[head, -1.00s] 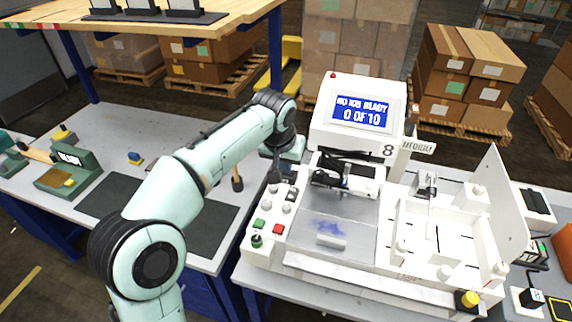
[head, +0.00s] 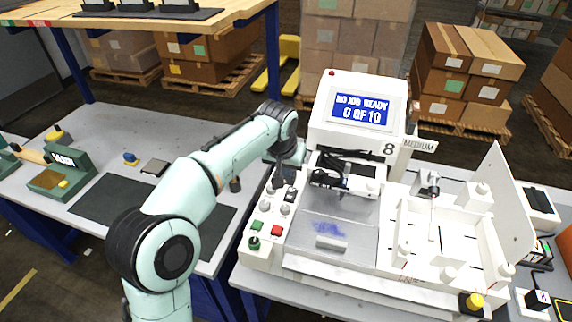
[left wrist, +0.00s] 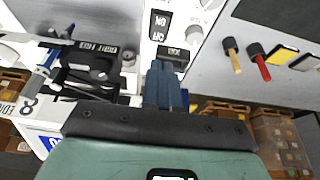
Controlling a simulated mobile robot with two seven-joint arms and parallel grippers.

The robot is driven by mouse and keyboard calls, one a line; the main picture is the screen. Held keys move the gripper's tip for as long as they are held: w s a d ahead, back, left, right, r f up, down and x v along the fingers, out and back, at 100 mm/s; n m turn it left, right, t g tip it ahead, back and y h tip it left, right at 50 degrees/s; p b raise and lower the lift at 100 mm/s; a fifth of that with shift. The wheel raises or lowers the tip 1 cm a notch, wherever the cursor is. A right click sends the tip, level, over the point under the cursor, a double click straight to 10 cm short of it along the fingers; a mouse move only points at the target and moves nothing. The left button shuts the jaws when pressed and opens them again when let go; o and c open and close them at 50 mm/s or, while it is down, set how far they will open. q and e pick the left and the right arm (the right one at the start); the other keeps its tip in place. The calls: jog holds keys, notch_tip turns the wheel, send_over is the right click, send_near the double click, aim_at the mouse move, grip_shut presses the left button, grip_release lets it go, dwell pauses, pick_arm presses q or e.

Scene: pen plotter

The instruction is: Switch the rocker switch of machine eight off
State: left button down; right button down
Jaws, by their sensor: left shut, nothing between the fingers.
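Machine eight (head: 316,135) is the white plotter with an 8 on its front and a screen reading "NO JOB READY 0 OF 10". Its rocker switch (head: 291,195) is small and black, on the control panel left of the bed. In the left wrist view the rocker switch (left wrist: 160,26) shows white ON and OFF lettering; which side is pressed is unclear. My left gripper (head: 278,186) is shut and empty, pointing down at the panel beside the switch. Its fingers (left wrist: 164,68) end close to the switch's OFF end; contact cannot be told. My right gripper is out of view.
A green button (head: 257,226), a red button (head: 276,230) and grey knobs sit on the same panel. The black pen carriage (head: 340,182) is close on the right. A dark mat (head: 105,203) lies on the table at left.

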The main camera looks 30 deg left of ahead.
aim_at(290, 189)
pick_arm(q)
jog(key=x, duration=0.8)
jog(key=shift+s+d+f, duration=0.15)
jog(key=shift+s+f, duration=0.05)
jog(key=shift+s, duration=0.1)
